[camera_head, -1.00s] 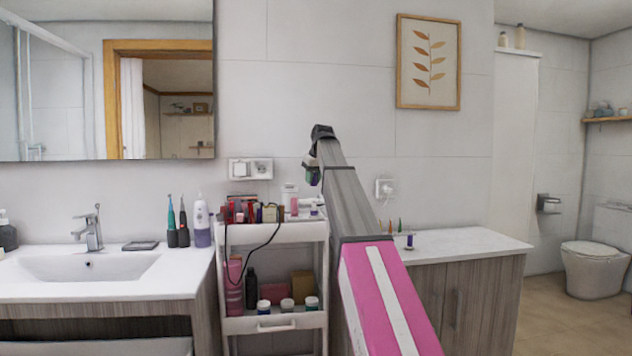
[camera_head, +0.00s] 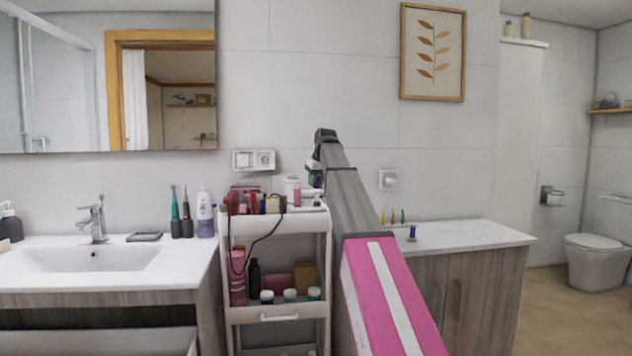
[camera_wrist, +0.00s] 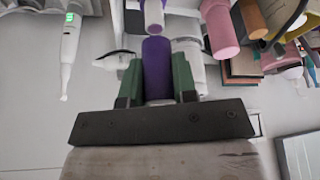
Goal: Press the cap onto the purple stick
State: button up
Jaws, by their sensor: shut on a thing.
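In the wrist view my gripper (camera_wrist: 157,80) has its green fingers shut on a dark purple cylinder (camera_wrist: 157,66), probably the cap. A pale lilac tube (camera_wrist: 153,12) with a darker purple end, probably the stick, stands straight ahead in line with it. Their ends look very close; I cannot tell whether they touch. In the head view my gripper (camera_head: 315,179) is just above the right side of the cart's top, partly hidden by my arm. A small purple-tipped item (camera_head: 317,200) shows right below it.
The white cart (camera_head: 276,314) holds several cosmetics on top, with a pink bottle (camera_wrist: 219,28) close to the right of my gripper. A sink counter (camera_head: 180,275) stands left, a white-topped cabinet (camera_head: 470,237) right. A small purple item (camera_head: 412,232) stands on the cabinet.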

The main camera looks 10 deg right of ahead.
jog(key=shift+f, duration=2.25)
dwell(2.9)
jog(key=o, duration=1.4)
jog(key=shift+o, duration=0.2)
jog(key=shift+r, duration=0.1)
jog(key=shift+r, duration=3.9)
